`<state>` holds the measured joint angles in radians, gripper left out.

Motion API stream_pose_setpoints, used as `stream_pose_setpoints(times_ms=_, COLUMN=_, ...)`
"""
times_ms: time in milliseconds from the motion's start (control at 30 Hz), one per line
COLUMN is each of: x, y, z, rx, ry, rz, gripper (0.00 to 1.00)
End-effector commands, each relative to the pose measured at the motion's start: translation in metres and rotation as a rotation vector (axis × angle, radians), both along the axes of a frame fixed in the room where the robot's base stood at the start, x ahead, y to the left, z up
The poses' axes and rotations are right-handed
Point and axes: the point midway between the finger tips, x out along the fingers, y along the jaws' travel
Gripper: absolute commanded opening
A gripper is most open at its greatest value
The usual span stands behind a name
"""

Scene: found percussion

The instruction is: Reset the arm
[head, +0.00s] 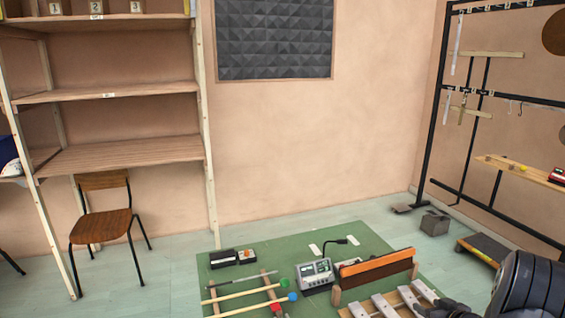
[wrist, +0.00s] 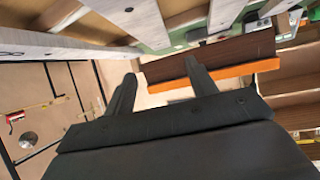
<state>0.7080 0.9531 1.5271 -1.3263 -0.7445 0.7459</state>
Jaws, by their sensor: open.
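My gripper (head: 440,307) shows at the bottom right of the head view, partly cut off by the frame edge, close to a set of grey metal bars on a wooden frame (head: 385,305). In the wrist view my gripper (wrist: 160,80) has its two dark fingers well apart, with nothing held between them. The bars also show along the top of the wrist view (wrist: 145,20). A dark brown board with an orange edge (wrist: 225,62) lies beyond the fingertips there; it stands on the green mat in the head view (head: 375,269).
The green mat (head: 240,290) also holds a grey device (head: 314,274), two mallets with green and blue heads, and a small black box (head: 223,259). A black rack (head: 433,115) stands at right, a grey block (head: 435,223) near its foot. Shelves (head: 125,155) and a chair (head: 100,226) are left.

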Motion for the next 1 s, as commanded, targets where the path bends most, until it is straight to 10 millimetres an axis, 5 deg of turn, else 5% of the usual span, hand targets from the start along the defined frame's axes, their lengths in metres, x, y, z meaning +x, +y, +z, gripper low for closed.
stream_pose_setpoints(times_ms=267, x=0.0, y=0.0, z=0.06, rx=-0.002, ry=-0.003, rz=-0.001, gripper=0.54)
stream_pose_setpoints(times_ms=800, x=-0.002, y=0.0, z=-0.049, rx=0.003, ry=0.002, rz=-0.002, gripper=0.54)
stream_pose_setpoints(times_ms=1000, x=-0.041, y=-0.008, z=-0.03, rx=0.0, ry=0.0, rz=-0.004, gripper=0.54)
